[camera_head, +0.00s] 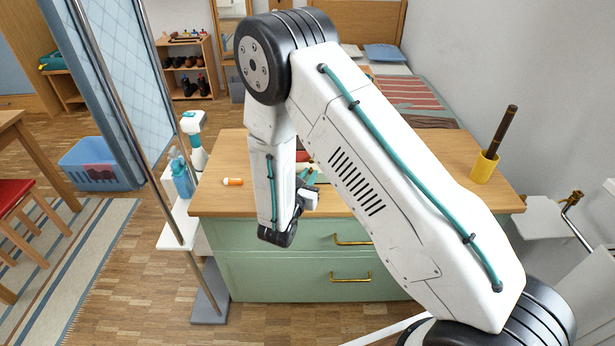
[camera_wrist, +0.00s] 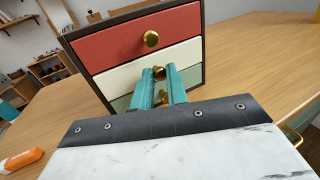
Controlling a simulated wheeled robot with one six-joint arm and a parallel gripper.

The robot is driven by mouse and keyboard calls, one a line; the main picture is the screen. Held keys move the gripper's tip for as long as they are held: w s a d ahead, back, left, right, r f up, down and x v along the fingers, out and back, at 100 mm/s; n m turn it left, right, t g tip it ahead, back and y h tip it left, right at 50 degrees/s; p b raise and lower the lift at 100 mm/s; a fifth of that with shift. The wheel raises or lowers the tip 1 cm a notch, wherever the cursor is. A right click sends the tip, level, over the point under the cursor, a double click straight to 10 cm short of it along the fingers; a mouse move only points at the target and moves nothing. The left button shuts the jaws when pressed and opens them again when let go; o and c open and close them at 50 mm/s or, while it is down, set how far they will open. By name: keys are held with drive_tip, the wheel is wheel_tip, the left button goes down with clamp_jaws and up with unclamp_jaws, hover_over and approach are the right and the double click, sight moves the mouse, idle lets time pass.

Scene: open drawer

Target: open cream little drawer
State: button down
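In the wrist view, a small dark-framed cabinet has a red drawer (camera_wrist: 110,52) on top, the cream little drawer (camera_wrist: 112,82) in the middle and a pale green one (camera_wrist: 122,103) below. The cream front looks flush with the red one. My gripper's two teal fingers (camera_wrist: 160,80) point at the cream front, with its brass knob (camera_wrist: 159,72) between their tips. I cannot tell whether the fingers touch the knob. In the head view, my gripper (camera_head: 311,173) is over the counter. My arm hides most of the small cabinet there.
The cabinet stands on a wooden countertop (camera_head: 225,201) above green drawers with brass handles (camera_head: 350,278). An orange item (camera_head: 232,182) lies at the left, and a yellow cup (camera_head: 484,167) stands at the right. The counter between is mostly free.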

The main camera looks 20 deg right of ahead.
drive_tip(key=s, duration=0.1)
drive_tip(key=s+a, duration=0.1)
drive_tip(key=s, duration=0.3)
drive_tip(key=shift+s+a, duration=0.25)
drive_tip(key=shift+a, duration=0.15)
drive_tip(key=c, duration=1.7)
unclamp_jaws()
drive_tip(key=v, duration=0.7)
drive_tip(key=shift+s+a, duration=0.2)
drive_tip(key=shift+s, duration=0.1)
